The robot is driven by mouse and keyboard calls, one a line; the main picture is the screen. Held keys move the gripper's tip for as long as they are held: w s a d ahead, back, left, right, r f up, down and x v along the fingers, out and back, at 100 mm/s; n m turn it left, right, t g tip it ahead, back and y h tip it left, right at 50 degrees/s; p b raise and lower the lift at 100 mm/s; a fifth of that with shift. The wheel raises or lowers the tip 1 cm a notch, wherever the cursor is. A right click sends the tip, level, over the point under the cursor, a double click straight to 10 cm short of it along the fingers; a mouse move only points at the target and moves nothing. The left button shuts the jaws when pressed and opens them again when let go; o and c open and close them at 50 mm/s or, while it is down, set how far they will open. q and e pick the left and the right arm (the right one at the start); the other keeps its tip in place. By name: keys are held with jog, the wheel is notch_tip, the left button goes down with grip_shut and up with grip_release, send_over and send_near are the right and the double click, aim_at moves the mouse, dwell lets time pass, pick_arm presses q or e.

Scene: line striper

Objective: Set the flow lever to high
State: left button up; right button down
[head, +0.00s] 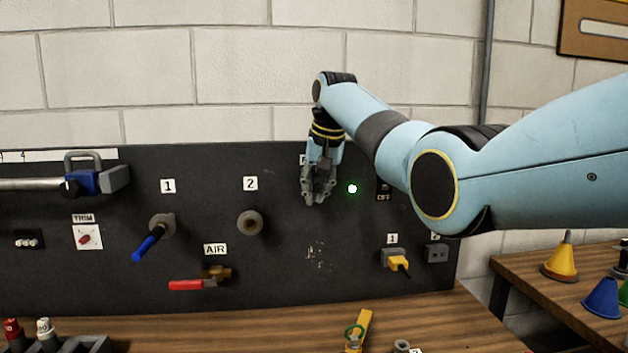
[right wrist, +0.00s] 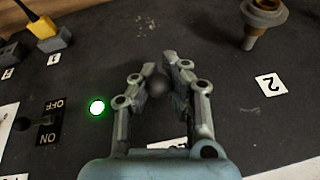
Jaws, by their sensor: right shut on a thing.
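My right gripper (head: 318,197) reaches down in front of the dark wall panel, near a glowing green light. In the right wrist view its fingertips (right wrist: 158,80) are closed around a dark round knob (right wrist: 157,87), which appears to be the end of the flow lever. The fingers hide most of the lever in the head view. A white label (right wrist: 166,146) above it is mostly covered by my gripper, so I cannot read it or the lever's marked setting. My left gripper is not in view.
The green light (head: 352,188) and an ON/OFF switch (right wrist: 38,125) sit beside the gripper. The panel (head: 120,285) also carries a blue-handled lever (head: 149,242), a round fitting (head: 250,222), a red AIR handle (head: 187,285) and a yellow plug (head: 398,260). The panel below the gripper is clear.

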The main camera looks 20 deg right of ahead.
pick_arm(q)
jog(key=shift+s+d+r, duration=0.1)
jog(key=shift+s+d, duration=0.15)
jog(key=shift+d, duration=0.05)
pick_arm(e)
jog(key=shift+d, duration=0.1)
jog(key=c, duration=1.4)
grip_release()
jog(key=shift+w+d, duration=0.1)
jog(key=shift+r, duration=0.2)
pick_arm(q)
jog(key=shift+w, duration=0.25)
pick_arm(e)
jog(key=v, duration=1.1)
jog(key=shift+r, duration=0.3)
